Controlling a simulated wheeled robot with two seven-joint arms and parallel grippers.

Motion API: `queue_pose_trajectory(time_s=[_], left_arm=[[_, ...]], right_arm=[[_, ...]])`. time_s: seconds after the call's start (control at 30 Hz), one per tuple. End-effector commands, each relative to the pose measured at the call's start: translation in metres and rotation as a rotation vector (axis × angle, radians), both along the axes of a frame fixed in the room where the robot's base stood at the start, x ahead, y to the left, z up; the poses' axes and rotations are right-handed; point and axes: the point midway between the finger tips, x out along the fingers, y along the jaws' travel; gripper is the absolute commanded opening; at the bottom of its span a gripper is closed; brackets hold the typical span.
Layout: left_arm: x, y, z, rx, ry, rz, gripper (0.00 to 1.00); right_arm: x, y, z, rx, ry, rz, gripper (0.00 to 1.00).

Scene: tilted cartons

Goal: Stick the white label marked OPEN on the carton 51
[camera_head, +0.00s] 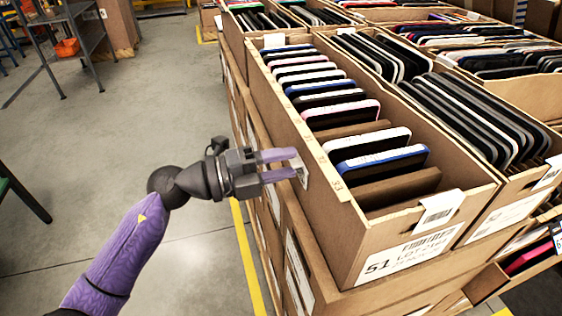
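Carton 51 (350,235) is a long brown open carton on the right, with a printed 51 on its front sheet (408,257). It holds a row of phone-like devices and brown dividers. My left gripper (296,164) is at the carton's left outer wall, its two purple fingers apart. A small white label (302,172) shows at the fingertips against that wall. Its marking is too small to read, and I cannot tell whether it touches the fingers. My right gripper is not in view.
Neighbouring cartons full of devices (480,110) stand to the right and behind. More cartons are stacked below. A barcode tag (440,209) hangs on carton 51's front rim.

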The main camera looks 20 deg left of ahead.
Motion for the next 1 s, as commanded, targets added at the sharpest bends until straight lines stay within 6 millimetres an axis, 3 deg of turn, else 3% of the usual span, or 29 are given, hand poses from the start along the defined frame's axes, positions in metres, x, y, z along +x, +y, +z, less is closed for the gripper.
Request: queue_pose_trajectory(time_s=[0.27,0.6,1.0], left_arm=[[-0.003,0.005,-0.001,0.001,0.003,0.001,0.43],[-0.046,0.069,-0.001,0.002,0.005,0.002,0.43],[-0.072,0.107,0.000,0.000,0.004,0.001,0.43]], right_arm=[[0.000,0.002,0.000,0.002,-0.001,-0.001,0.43],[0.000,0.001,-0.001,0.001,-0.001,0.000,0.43],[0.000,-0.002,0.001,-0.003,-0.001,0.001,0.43]])
